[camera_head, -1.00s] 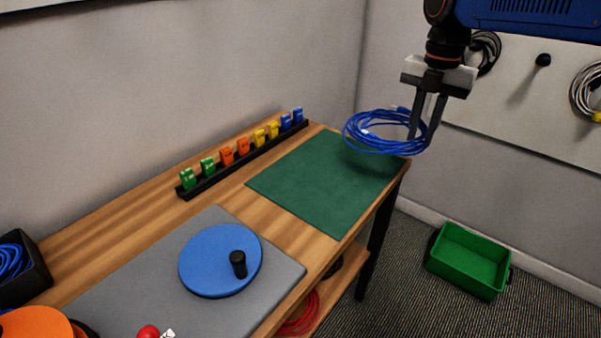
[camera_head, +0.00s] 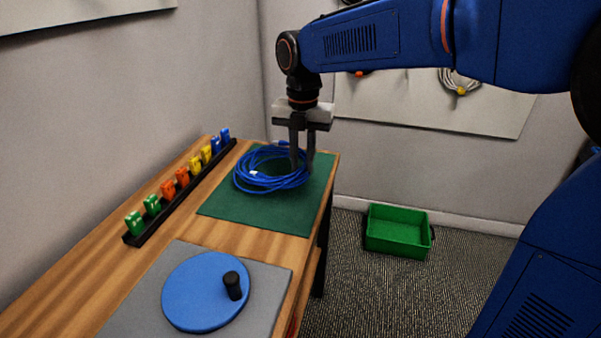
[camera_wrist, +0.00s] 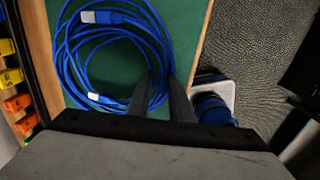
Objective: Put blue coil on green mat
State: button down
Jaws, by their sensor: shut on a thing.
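The blue coil (camera_head: 262,178) is a looped blue cable. It is over the green mat (camera_head: 285,214) on the wooden table; I cannot tell for sure whether it touches the mat. My gripper (camera_head: 301,167) points down and is shut on the right side of the coil. In the wrist view the coil (camera_wrist: 66,68) lies left of and ahead of the fingers (camera_wrist: 160,100), with two pale connectors showing. Its near side is partly hidden by the fingers. The green mat (camera_wrist: 115,68) shows inside and around the loops.
A black rack (camera_head: 180,203) with several coloured clips runs along the mat's left side. A blue disc with a black knob (camera_head: 207,291) sits on a grey mat (camera_head: 262,278) nearer me. A green bin (camera_head: 397,232) stands on the floor at right. The table's right edge borders the mat.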

notch_tip(320, 180, down, 4)
jog(key=shift+r, duration=0.25)
jog(key=c, duration=1.6)
grip_release()
jog(key=shift+r, duration=0.15)
notch_tip(320, 180, up, 12)
jog(key=shift+d+f, duration=0.1)
jog(key=shift+d, duration=0.1)
